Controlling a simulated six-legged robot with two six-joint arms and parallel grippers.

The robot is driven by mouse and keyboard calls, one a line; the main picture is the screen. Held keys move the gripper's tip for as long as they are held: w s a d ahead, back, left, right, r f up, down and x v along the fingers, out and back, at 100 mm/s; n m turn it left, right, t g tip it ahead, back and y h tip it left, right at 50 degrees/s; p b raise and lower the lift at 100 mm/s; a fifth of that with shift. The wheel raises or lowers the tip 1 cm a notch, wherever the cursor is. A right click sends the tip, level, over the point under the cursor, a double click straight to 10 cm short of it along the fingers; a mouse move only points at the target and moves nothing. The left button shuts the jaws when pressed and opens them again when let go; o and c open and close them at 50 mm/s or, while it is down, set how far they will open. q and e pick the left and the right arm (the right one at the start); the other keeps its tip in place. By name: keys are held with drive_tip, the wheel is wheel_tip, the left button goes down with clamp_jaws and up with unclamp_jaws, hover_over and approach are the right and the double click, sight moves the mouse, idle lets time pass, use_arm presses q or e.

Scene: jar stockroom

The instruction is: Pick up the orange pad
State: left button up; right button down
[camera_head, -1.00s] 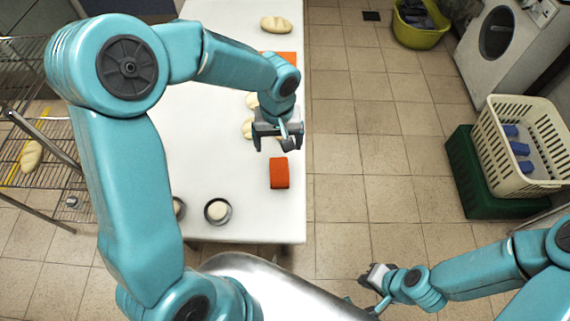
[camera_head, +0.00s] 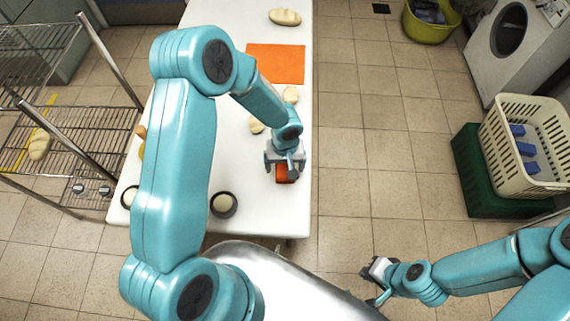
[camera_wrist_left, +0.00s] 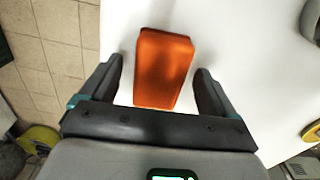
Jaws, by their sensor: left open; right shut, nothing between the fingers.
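The orange pad (camera_head: 286,177) is a small block on the white table, near its right edge. My left gripper (camera_head: 285,168) is over it and hides part of it in the head view. In the left wrist view the pad (camera_wrist_left: 163,68) lies between the two open fingers of my left gripper (camera_wrist_left: 160,85), with white table showing on both sides, so neither finger touches it. My right gripper (camera_head: 374,285) is shut and empty, out over the floor to the right of the table.
The white table (camera_head: 262,218) also holds a flat orange mat (camera_head: 276,64), a long loaf (camera_head: 285,17), small dough pieces and a round dark dish (camera_head: 223,204). A wire rack (camera_head: 75,140) stands at left. A cream basket (camera_head: 525,150) sits on a green crate at right.

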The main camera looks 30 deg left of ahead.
sight(285, 166)
use_arm(q)
drive_tip(key=shift+f, duration=0.55)
drive_tip(key=shift+s+r, duration=0.1)
drive_tip(key=shift+c, duration=0.3)
drive_tip(key=c, duration=1)
wheel_tip(285, 166, up, 20)
